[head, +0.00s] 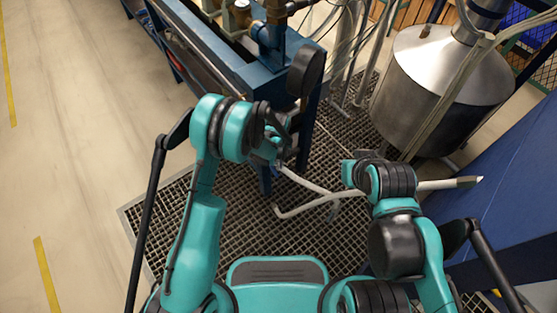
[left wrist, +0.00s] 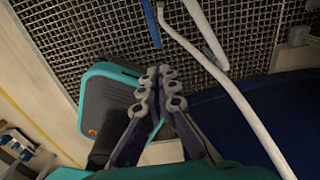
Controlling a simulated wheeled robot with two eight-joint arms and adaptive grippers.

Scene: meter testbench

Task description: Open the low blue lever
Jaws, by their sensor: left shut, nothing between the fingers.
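My left gripper (head: 282,137) is beside the near end of the blue bench, partly hidden by its own wrist. In the left wrist view its fingers (left wrist: 160,90) are together with nothing between them. A thin blue bar (left wrist: 150,22) shows beyond the fingertips, apart from them; I cannot tell whether it is the low blue lever or part of the bench. I cannot pick out the lever for sure in the head view, where the arm covers part of the bench end. My right arm's end (head: 350,172) is above the grating; its fingers cannot be made out.
The blue bench (head: 205,62) carries a blue fitting (head: 268,38) and brass parts. A dark round part (head: 305,70) sticks out at its end. White pipes (head: 305,207) run low over the floor grating (head: 240,235). A steel tank (head: 440,80) and blue panel (head: 500,190) bound the right.

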